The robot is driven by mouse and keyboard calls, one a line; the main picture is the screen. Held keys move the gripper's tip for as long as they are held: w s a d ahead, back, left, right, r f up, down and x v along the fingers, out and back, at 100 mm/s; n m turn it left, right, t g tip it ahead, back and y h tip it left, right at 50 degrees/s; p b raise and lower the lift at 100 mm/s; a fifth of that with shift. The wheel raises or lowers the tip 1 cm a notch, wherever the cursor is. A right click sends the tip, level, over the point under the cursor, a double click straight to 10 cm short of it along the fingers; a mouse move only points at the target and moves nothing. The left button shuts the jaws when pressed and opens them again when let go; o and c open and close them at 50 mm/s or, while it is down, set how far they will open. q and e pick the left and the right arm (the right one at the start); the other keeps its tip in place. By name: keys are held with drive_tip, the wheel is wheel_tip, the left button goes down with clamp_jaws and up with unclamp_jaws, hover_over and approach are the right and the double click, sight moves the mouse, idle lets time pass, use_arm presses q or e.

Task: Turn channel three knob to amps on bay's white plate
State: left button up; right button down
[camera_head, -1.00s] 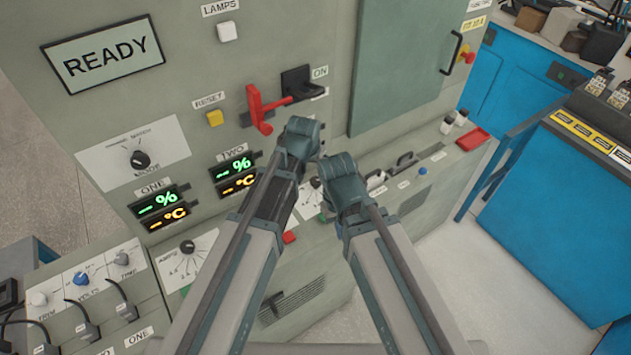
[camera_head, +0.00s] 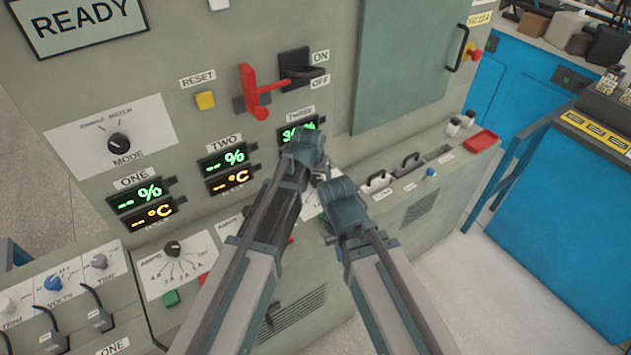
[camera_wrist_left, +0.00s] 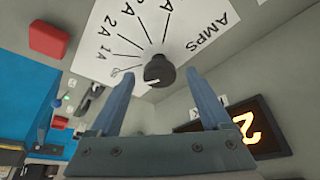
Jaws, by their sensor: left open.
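In the left wrist view a black round knob (camera_wrist_left: 159,71) stands on a white plate (camera_wrist_left: 95,52) lettered AMPS, with lines to 1A, 2A and more marks. My left gripper (camera_wrist_left: 160,78) is open, with a finger on either side of the knob in the picture; whether they touch it is unclear. In the head view my left gripper (camera_head: 308,158) is in front of the panel below the THREE label (camera_head: 300,114). A small part of a white plate (camera_head: 309,207) shows between the arms; its knob is hidden. My right gripper (camera_head: 340,205) is beside it, fingers hidden.
Another AMPS plate with a knob (camera_head: 172,248) is at the left. The MODE knob (camera_head: 118,143), yellow reset button (camera_head: 205,99) and red lever (camera_head: 255,95) are above. A red tray (camera_head: 481,141) lies right on the ledge. Floor is clear at lower right.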

use_arm(q)
clamp_jaws()
idle(0.4)
drive_tip(key=m+h, duration=0.1)
drive_tip(key=m, duration=0.2)
drive_tip(key=m+g+h, duration=0.1)
drive_tip(key=m, duration=0.2)
drive_tip(key=shift+w+a, duration=0.1)
drive_tip(key=shift+a, duration=0.1)
drive_tip(key=m+g, duration=0.1)
drive_tip(key=m, duration=0.1)
drive_tip(key=m+h, duration=0.1)
drive_tip(key=m, duration=0.2)
drive_tip(key=shift+w+m+g, duration=0.1)
drive_tip(key=shift+m+g, duration=0.2)
drive_tip(key=shift+g, duration=0.1)
idle(0.3)
